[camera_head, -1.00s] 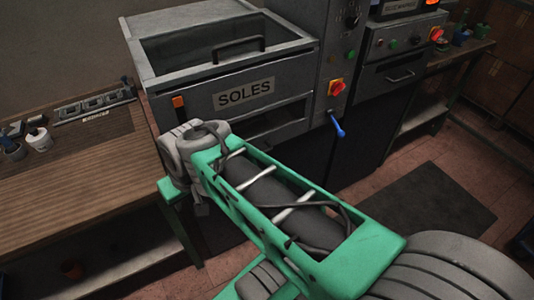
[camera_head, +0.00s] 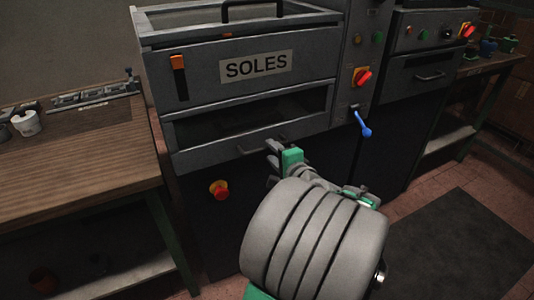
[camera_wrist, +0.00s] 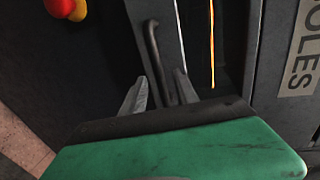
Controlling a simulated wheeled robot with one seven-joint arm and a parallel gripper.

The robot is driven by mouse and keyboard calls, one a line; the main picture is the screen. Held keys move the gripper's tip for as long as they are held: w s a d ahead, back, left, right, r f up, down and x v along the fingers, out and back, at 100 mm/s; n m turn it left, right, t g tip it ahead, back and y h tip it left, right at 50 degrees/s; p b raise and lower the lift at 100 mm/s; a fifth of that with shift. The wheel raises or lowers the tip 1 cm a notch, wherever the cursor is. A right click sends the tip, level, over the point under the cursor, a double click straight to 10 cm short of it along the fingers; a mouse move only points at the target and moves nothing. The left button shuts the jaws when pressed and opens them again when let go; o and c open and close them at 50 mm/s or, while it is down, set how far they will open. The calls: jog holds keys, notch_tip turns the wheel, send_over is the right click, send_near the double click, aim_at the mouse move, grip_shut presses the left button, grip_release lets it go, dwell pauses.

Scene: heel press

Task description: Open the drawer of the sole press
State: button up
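The sole press (camera_head: 200,57) is a grey machine labelled SOLES. Its drawer front (camera_head: 205,158) is the grey strip below a dark slot, and a dark bar handle (camera_head: 248,151) is on it. My gripper (camera_head: 278,147) is at the right part of this handle; my wrist hides much of its fingers in the head view. In the wrist view the handle (camera_wrist: 154,45) runs between the two grey fingers of my gripper (camera_wrist: 160,95). The fingers stand apart, with a visible gap to the bar. The drawer looks closed.
A red and yellow stop button (camera_head: 219,190) sits below the drawer on the left. A blue lever (camera_head: 363,124) and a red and yellow switch (camera_head: 361,76) are to the right. A wooden workbench (camera_head: 75,165) stands at left. A dark mat (camera_head: 460,235) lies on the floor.

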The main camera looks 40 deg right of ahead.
aim_at(267, 149)
jog(key=x, duration=0.3)
jog(key=shift+w+d+f, duration=0.1)
jog(key=shift+w, duration=0.2)
jog(key=shift+c, duration=0.3)
grip_shut()
dwell(0.9)
